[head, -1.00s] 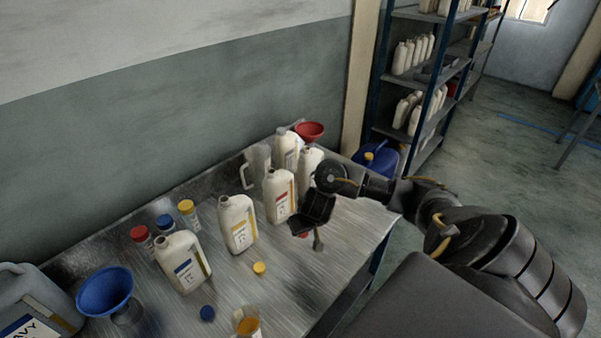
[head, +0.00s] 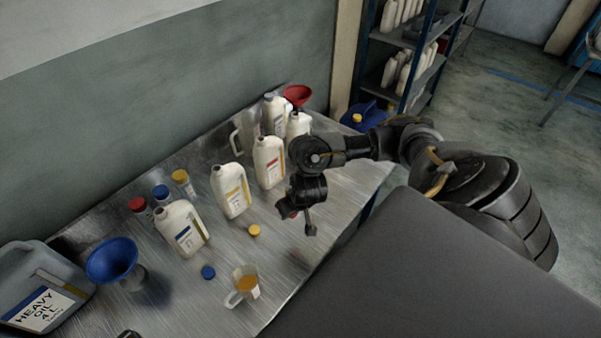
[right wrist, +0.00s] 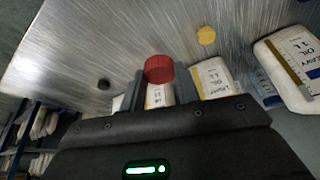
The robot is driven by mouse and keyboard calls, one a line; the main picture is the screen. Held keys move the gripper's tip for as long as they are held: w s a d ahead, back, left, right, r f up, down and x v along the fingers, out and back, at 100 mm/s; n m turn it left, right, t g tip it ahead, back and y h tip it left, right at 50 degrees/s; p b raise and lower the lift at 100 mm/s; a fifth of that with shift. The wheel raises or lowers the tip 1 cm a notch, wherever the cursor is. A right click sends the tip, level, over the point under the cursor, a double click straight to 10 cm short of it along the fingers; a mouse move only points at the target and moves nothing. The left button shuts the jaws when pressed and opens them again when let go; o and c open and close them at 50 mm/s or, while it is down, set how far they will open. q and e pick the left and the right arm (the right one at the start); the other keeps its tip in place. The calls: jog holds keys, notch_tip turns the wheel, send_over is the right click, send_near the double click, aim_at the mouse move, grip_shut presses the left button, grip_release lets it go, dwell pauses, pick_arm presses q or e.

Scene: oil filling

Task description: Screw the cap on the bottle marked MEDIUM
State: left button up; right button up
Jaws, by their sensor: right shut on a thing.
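My right gripper (head: 303,213) points down over the table, in front of the white bottle with a red label (head: 268,162). In the right wrist view its fingers (right wrist: 162,84) are shut on a red cap (right wrist: 159,68). A sliver of red shows beside the fingers in the head view. The red-label bottle stands uncapped and upright; the word on its label is too small to read. A yellow-label bottle (head: 231,191) reads LIGHT OIL in the right wrist view (right wrist: 213,77). A blue-label bottle (head: 182,229) stands to its left. My left gripper is not in view.
A yellow cap (head: 254,230), a blue cap (head: 208,272) and a measuring cup of amber oil (head: 246,286) are on the table. A blue funnel (head: 112,259) and grey HEAVY OIL can (head: 47,285) stand left. A red funnel (head: 297,95) is at the back.

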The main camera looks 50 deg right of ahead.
jog(key=w+a+r+n+y+b, duration=0.3)
jog(key=a+r+n+b, duration=0.5)
jog(key=a+b, duration=0.3)
jog(key=shift+w+a+n+g, duration=0.3)
jog(key=shift+a, duration=0.65)
jog(key=shift+s, duration=0.1)
